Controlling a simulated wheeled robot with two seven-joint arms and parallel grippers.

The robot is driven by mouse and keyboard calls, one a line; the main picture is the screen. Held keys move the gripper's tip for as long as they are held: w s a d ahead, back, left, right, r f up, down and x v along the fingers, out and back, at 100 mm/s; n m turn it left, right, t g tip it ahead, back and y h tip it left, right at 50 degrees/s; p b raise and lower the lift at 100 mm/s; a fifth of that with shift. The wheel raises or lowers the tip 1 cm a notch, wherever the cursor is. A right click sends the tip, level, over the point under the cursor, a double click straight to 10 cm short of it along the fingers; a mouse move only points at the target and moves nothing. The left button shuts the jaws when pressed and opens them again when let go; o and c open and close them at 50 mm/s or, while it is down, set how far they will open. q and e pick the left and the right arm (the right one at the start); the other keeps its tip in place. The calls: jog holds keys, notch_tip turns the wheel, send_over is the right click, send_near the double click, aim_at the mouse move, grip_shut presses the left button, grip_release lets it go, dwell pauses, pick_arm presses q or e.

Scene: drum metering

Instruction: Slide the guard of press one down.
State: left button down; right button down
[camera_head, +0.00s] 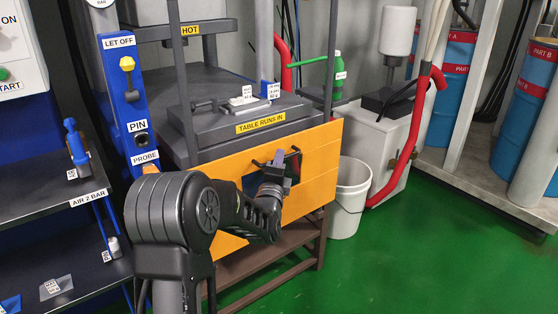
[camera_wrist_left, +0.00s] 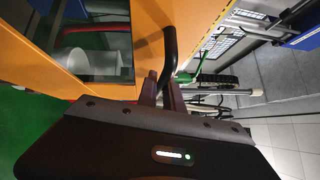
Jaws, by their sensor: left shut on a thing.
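The guard of the press is an orange panel (camera_head: 318,158) with a dark window, across the front of the press in the head view. It fills the upper left of the left wrist view (camera_wrist_left: 195,18), where its window (camera_wrist_left: 92,42) shows a pale round shape. A black bar handle (camera_wrist_left: 169,45) stands out from the guard. My left gripper (camera_head: 280,163) is at the guard's front, beside the window. In the left wrist view, its fingers (camera_wrist_left: 160,90) are shut on the handle's end. My own arm hides part of the guard's lower left.
Behind the guard is a grey table (camera_head: 215,125) marked "TABLE RUNS IN". A blue post (camera_head: 125,95) and dark shelves (camera_head: 50,205) stand to the left. A white bucket (camera_head: 350,200) stands on the right. The green floor at the lower right is clear.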

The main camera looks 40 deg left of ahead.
pick_arm(q)
jog(key=shift+f, duration=0.45)
jog(key=c, duration=1.8)
grip_release()
jog(key=o, duration=0.3)
jog(key=shift+r, duration=0.1)
jog(key=v, duration=0.7)
jog(key=shift+s+d+p, duration=0.2)
jog(key=shift+s+p, duration=0.2)
